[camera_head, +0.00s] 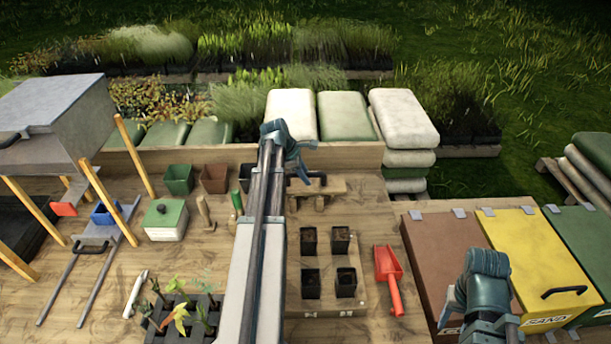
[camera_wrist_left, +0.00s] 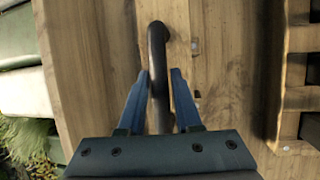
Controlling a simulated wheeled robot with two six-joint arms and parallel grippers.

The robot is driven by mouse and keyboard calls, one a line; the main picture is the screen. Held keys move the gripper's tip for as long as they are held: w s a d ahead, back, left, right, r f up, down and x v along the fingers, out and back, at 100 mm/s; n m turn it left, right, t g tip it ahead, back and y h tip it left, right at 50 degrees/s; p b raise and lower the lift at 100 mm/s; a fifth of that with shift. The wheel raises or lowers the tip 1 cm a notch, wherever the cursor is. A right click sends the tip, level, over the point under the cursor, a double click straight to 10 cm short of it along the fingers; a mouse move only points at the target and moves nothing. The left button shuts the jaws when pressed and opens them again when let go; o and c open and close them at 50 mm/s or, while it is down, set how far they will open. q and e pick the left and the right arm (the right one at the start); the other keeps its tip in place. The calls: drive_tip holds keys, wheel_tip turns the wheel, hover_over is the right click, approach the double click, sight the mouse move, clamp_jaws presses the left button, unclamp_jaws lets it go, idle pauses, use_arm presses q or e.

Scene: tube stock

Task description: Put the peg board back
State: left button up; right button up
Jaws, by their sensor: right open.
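My left gripper (camera_head: 300,172) is low near the back wooden edge of the bench in the head view. In the left wrist view, its blue jaws (camera_wrist_left: 158,85) close around a dark curved bar handle (camera_wrist_left: 157,55), one finger on each side. The handle's far end meets a pale wooden surface (camera_wrist_left: 105,70). A small wooden piece with dark gaps (camera_head: 325,190) lies by the left gripper in the head view. I cannot tell for sure which wooden part is the peg board. My right gripper (camera_head: 482,290) is over the bins at lower right, its fingers not clear, and holds nothing visible.
A board with black pots (camera_head: 336,308) and a red scoop (camera_head: 389,280) lie right of my left arm. A dark seedling tray (camera_head: 158,335) and a green-lidded box (camera_head: 166,222) are left of it. Brown, yellow (camera_head: 535,262) and green bins stand right. Sacks (camera_head: 403,118) stack behind.

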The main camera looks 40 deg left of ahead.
use_arm(q)
drive_tip(key=shift+o, duration=1.2)
drive_tip(key=shift+r, duration=0.15)
drive_tip(key=shift+r+p, duration=0.55)
drive_tip(key=shift+p, duration=0.1)
drive_tip(key=p+v, duration=1.1)
drive_tip(key=v, duration=0.1)
drive_tip(key=shift+f, duration=0.1)
